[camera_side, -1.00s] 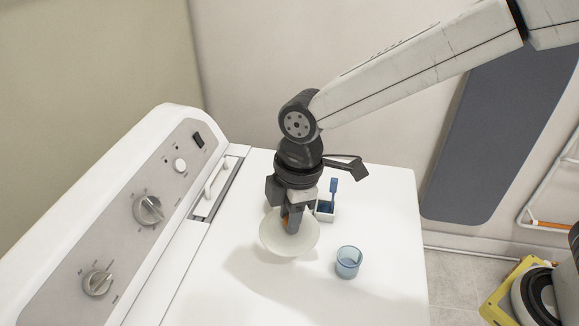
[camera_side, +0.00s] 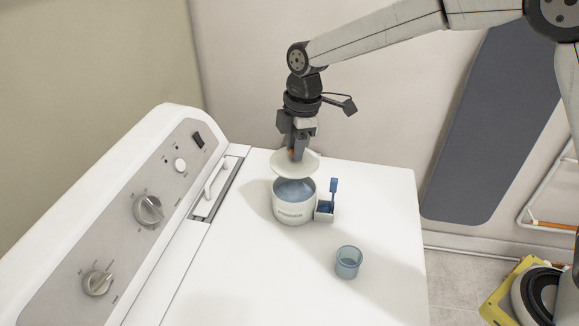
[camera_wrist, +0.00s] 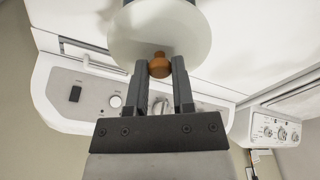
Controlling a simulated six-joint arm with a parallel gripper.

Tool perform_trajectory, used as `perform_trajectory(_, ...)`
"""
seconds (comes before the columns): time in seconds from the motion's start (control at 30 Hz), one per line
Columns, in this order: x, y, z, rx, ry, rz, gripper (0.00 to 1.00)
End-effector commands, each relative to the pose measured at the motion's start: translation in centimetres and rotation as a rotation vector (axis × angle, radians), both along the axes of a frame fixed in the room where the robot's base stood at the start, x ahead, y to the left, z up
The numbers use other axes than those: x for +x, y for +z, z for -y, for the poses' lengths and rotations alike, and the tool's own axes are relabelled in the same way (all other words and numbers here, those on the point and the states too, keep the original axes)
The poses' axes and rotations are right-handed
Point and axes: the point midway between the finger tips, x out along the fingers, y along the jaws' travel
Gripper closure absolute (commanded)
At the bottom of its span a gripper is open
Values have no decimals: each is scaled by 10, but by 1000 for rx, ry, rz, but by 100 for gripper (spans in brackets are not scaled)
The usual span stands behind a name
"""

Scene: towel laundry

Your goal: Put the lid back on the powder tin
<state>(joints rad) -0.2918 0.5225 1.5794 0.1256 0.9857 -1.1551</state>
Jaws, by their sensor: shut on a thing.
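The white round lid (camera_side: 295,167) has an orange-brown knob, clear in the wrist view (camera_wrist: 159,66). My gripper (camera_side: 295,154) is shut on that knob; its two fingers also show in the wrist view (camera_wrist: 160,72). The lid hangs above the powder tin (camera_side: 293,211), toward its back edge, and appears apart from it. The tin is white, upright and open, with blue powder (camera_side: 295,191) inside. The lid hides part of the tin's back rim.
A blue translucent cup (camera_side: 348,262) stands in front. The washer's control panel (camera_side: 150,205) rises at left. The white top (camera_side: 240,280) is clear in front.

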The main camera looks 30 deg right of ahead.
Motion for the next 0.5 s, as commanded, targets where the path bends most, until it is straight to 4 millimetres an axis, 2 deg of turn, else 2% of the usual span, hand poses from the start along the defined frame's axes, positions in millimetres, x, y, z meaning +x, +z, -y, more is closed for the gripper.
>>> perform_trajectory(0.5,0,-23,0,0,0,0,100)
